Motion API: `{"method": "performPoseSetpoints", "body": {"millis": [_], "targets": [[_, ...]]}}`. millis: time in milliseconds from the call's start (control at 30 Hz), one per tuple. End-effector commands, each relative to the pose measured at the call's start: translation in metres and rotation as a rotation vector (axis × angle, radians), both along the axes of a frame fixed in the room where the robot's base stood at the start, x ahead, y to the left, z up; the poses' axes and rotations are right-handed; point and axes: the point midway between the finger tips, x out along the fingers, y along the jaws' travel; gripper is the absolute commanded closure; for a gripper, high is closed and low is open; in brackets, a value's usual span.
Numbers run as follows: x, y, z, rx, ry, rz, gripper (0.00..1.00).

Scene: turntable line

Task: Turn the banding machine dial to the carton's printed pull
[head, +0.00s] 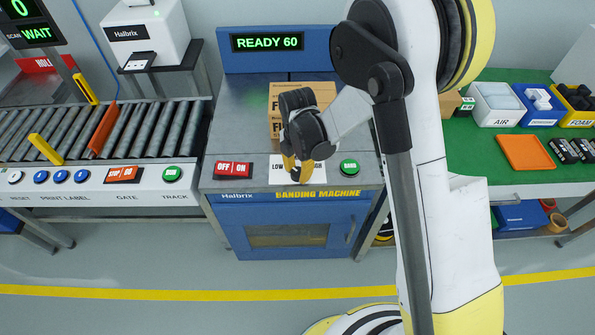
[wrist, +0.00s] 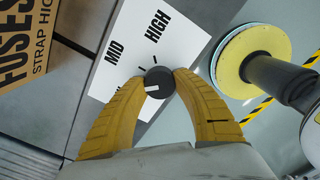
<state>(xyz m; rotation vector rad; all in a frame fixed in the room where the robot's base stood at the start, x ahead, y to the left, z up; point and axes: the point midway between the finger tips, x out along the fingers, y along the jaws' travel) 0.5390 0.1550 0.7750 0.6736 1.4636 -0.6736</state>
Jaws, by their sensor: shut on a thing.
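The banding machine (head: 300,208) has a white dial plate (wrist: 185,40) with MID and HIGH readable in the wrist view; my finger hides the rest. In the head view, LOW shows at the plate's left. My gripper (head: 292,172) is shut on the round black dial (wrist: 154,80), a yellow finger at each side. A short white line on the dial points left in the wrist view, away from HIGH and seemingly below MID. The carton (wrist: 25,50) shows FUSES and STRAP HIG, the last letter cut off. In the head view the carton (head: 318,95) sits behind my gripper, partly hidden.
A red OFF/ON switch (head: 233,169) and a green button (head: 349,167) flank the dial plate. The display (head: 267,42) reads READY 60. A roller conveyor (head: 130,128) is at left, and a green bench (head: 470,160) with bins at right.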

Motion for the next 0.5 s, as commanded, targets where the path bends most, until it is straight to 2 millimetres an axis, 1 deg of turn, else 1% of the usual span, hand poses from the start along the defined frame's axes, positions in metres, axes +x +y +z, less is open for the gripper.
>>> {"method": "performPoseSetpoints", "body": {"millis": [267,500], "targets": [[-0.0002,-0.0001,-0.0007,0.0,0.0,-0.173,0.96],[-0.0001,-0.0001,-0.0007,0.0,0.0,-0.397,0.96]]}}
